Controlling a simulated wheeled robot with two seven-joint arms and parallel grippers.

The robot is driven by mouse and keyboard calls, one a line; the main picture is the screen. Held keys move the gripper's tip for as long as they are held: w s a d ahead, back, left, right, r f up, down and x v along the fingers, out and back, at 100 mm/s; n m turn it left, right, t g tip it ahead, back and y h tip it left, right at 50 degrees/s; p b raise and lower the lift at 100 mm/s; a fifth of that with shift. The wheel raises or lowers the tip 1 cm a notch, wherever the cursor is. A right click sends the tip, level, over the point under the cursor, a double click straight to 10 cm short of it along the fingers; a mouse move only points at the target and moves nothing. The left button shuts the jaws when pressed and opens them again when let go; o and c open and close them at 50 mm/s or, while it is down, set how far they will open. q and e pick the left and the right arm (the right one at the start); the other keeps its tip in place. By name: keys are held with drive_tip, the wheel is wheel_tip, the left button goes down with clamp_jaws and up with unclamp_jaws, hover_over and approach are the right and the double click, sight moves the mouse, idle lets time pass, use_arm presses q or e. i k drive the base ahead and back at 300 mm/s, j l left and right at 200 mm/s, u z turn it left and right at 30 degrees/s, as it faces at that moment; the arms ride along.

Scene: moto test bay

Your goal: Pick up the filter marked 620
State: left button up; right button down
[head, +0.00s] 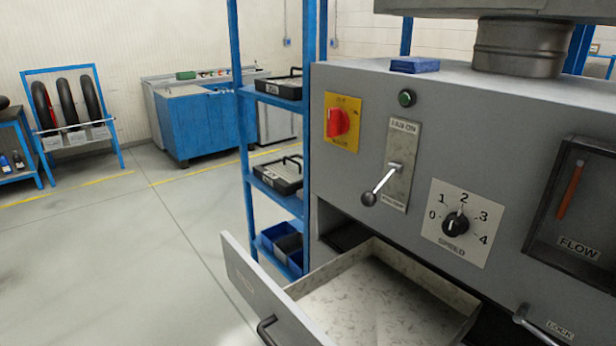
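No filter with a readable 620 mark shows. Two dark, flat, handled items with small white labels stand on the blue shelf rack: an upper one (279,86) and a lower one (279,176). Their labels are too small to read, and I cannot tell if either is a filter. Neither of my grippers is in view.
A grey machine cabinet (345,180) fills the right, with a red switch (338,122), a lever (383,185) and a dial (456,223). Its open drawer (250,285) juts out and looks empty. Blue bins (276,238) sit low on the rack. Floor at left (130,260) is clear.

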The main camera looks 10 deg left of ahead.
sight(284, 175)
drive_tip(key=i+j, duration=0.1)
drive_tip(key=j, duration=0.65)
drive_tip(key=i+j, duration=0.15)
drive_tip(key=j, duration=0.2)
drive_tip(key=z, duration=0.9)
drive_tip(key=i+j+z, duration=0.25)
drive_tip(key=j+z, duration=0.25)
drive_tip(key=j, duration=0.2)
drive_tip(key=i+j+z, duration=0.15)
drive_tip(key=j+z, duration=0.35)
drive_tip(key=j, duration=0.25)
drive_tip(key=j+z, duration=0.5)
drive_tip(key=j, duration=0.3)
